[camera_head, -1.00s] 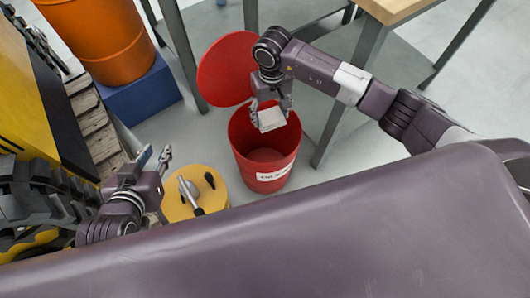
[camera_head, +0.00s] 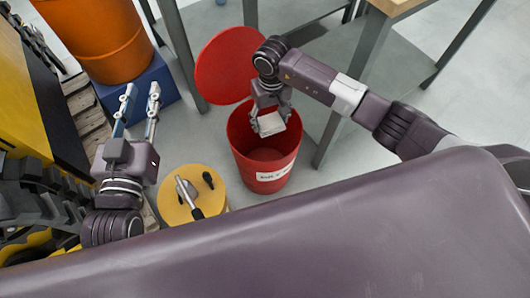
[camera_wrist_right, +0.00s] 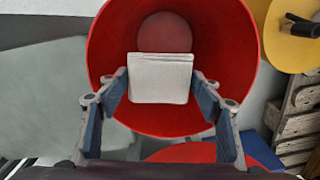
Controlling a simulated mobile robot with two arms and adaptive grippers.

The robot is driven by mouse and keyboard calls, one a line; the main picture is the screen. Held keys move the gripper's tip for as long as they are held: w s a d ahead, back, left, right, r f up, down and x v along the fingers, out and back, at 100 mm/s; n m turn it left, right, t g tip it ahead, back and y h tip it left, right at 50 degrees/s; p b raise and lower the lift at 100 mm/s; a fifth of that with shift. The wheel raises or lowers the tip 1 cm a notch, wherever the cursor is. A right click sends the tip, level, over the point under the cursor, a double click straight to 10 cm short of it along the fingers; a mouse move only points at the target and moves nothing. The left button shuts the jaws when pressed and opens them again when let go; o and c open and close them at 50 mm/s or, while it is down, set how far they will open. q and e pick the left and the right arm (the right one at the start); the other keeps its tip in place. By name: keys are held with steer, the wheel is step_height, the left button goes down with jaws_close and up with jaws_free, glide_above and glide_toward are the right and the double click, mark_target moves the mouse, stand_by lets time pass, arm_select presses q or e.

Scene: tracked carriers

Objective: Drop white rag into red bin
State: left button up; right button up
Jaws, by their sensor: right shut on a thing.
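The white rag (camera_head: 271,124) is a small folded square between the fingers of my right gripper (camera_head: 270,108). It is held over the open mouth of the red bin (camera_head: 262,177). In the right wrist view the rag (camera_wrist_right: 160,78) sits between the two fingers, with the bin's inside (camera_wrist_right: 215,45) behind it. The bin's round red lid (camera_head: 226,66) stands open at its back. My left gripper (camera_head: 139,98) is open and empty, left of the bin, its two fingers apart and pointing away.
A yellow drum (camera_head: 190,192) with a grey-handled tool on top stands just left of the bin. An orange barrel (camera_head: 98,38) rests on a blue base (camera_head: 143,92) at the back left. Table legs (camera_head: 352,80) stand behind and right of the bin. A yellow tracked machine is at far left.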

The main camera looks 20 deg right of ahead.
arm_select(q)
steer(key=shift+r, duration=0.35)
arm_select(e)
steer(key=shift+f, duration=0.1)
steer(key=o, duration=1.2)
step_height(320, 180, up, 12)
